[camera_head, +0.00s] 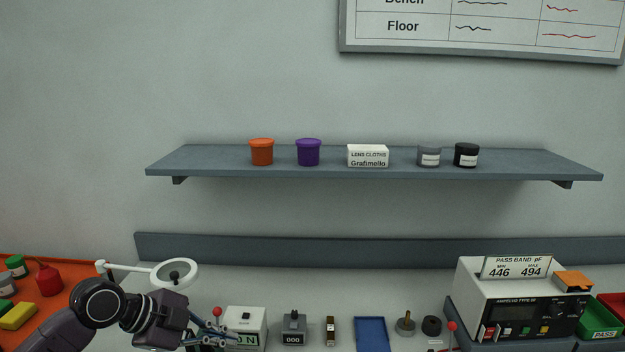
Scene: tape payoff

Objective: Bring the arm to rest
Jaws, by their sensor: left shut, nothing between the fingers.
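My left arm comes in at the lower left of the head view, bent at a dark round joint. Its left gripper (210,335) points right, in front of the left side of a white box with a green-lettered label (247,322). The gripper's fingers are shut with nothing held. They overlap the box's edge in the picture; I cannot tell whether they touch it. My right gripper is not in view.
A ring magnifier (174,272) stands just above my left wrist. A green PASS bin (600,320) is at right. A wall shelf (380,172) holds several small containers.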

